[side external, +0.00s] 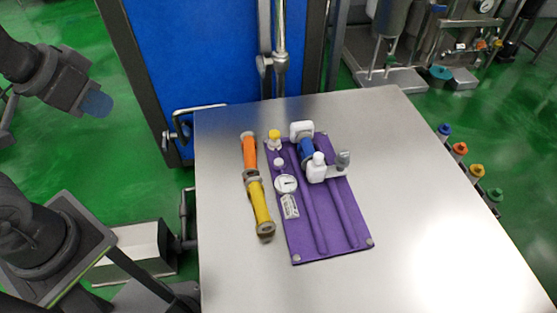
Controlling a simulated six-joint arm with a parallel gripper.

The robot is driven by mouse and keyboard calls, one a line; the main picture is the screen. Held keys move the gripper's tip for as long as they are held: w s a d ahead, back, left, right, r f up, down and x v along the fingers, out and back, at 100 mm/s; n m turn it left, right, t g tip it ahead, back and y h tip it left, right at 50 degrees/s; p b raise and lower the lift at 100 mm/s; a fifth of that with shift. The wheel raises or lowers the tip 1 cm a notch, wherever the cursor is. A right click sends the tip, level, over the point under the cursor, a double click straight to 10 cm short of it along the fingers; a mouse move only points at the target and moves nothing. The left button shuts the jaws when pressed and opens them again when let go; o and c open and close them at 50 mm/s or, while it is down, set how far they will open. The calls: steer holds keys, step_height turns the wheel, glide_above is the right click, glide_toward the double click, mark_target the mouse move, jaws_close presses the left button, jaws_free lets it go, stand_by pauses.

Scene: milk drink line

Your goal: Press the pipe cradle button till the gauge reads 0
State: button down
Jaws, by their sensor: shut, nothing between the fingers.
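The pipe cradle is a purple board (335,243) with two raised rails, lying on the steel table. A round white gauge (286,184) sits at its left edge; its reading is too small to tell. Above the gauge are a small white round part (279,163) and a yellow-topped white part (274,137); I cannot tell which is the button. A blue pipe piece (306,150) lies between white fittings at the back of the board. My gripper (97,103), dark with a blue tip, is shut and empty at the upper left, well away from the board.
An orange cylinder (250,150) and a yellow cylinder (260,206) lie left of the board. A blue panel and vertical pipe (280,50) stand behind. The table's right and front are clear.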

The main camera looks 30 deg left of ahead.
steer(key=n+t+h, duration=0.1)
steer(key=n+t, duration=0.2)
steer(key=n, duration=2.2)
glide_above(280, 163)
step_height(280, 163, down, 26)
steer(key=shift+r, duration=0.1)
steer(key=shift+f, duration=4.4)
steer(key=shift+f, duration=0.15)
